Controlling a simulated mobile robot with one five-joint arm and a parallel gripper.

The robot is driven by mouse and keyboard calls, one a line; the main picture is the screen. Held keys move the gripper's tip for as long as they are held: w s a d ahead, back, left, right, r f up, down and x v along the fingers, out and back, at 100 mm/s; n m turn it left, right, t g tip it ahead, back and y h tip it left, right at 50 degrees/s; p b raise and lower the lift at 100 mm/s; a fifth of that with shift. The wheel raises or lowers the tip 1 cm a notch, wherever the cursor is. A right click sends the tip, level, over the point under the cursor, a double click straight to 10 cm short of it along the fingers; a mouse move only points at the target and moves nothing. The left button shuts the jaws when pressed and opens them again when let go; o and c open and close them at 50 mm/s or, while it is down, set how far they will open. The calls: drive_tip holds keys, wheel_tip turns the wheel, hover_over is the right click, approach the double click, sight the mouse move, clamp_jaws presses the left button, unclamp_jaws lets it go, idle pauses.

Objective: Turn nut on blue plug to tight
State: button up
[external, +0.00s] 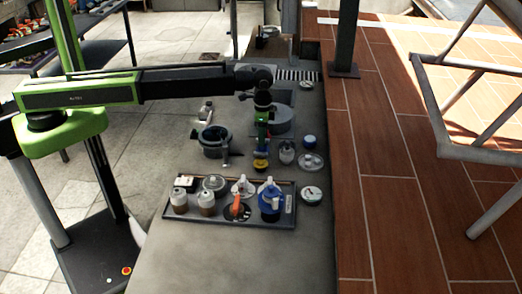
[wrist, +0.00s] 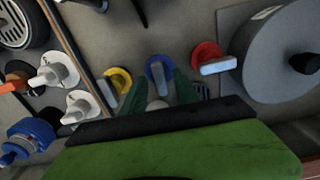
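A blue plug (wrist: 158,68) with a pale grey nut (wrist: 158,78) on it stands in the wrist view between a yellow plug (wrist: 118,80) and a red plug (wrist: 207,56). My gripper (wrist: 159,86) has its two dark green fingers apart, one on either side of the blue plug's nut. I cannot tell whether either finger touches it. In the external view my gripper (external: 262,148) points down just behind the yellow plug (external: 260,165). The blue plug is hidden there by my gripper.
A tray (external: 190,222) with bottles, white-handled fittings and a large blue fitting (external: 270,200) stands in front. A grey cylinder (wrist: 282,55) is close on the right in the wrist view. A dark round pot (external: 214,142) stands left. The grey floor in front of the tray is clear.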

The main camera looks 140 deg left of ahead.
wheel_tip(320, 180, up, 17)
drive_tip(key=p, duration=1.7)
drive_tip(key=shift+r, duration=0.2)
